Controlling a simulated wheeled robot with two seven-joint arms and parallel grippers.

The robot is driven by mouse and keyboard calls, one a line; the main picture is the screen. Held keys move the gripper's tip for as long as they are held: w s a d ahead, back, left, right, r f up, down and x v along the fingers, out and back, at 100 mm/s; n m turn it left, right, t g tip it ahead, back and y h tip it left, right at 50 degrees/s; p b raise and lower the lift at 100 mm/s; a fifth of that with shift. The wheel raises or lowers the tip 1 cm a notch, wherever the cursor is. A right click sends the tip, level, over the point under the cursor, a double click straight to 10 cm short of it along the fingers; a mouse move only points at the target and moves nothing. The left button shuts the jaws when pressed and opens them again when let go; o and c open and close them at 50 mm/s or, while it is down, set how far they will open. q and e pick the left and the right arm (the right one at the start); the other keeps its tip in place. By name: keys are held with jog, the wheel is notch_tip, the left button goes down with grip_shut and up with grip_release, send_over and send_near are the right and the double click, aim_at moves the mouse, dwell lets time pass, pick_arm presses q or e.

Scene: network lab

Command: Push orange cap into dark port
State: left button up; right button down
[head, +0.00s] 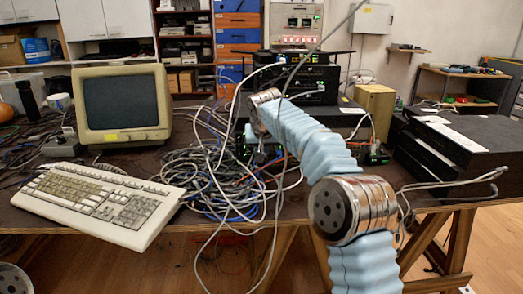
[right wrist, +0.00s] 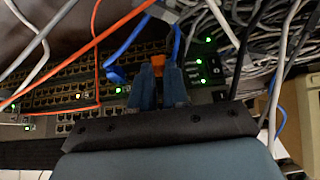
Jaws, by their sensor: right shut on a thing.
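The orange cap (right wrist: 158,62) is a small block between the blue fingertips of my right gripper (right wrist: 159,75) in the right wrist view. The gripper is shut on it. The cap's front faces the dark equipment front (right wrist: 205,68) with green lights. The dark port cannot be made out, and whether the cap touches it cannot be told. In the head view my right arm reaches to the cable pile before the rack gear, and its gripper and the cap cannot be made out. My left gripper is not in view.
A patch panel (right wrist: 60,85) with rows of ports and orange and blue cables lies left of the gripper. Grey cables (right wrist: 270,45) crowd the right. On the table are a tangled cable pile (head: 205,170), monitor (head: 122,105), keyboard (head: 98,203) and black boxes (head: 455,150).

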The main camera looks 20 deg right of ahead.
jog(key=shift+w, duration=0.25)
dwell(0.4)
jog(key=c, duration=1)
grip_release()
jog(key=shift+c, duration=0.2)
jog(key=v, duration=1.3)
jog(key=shift+s+r, duration=0.15)
jog(key=shift+r, duration=0.2)
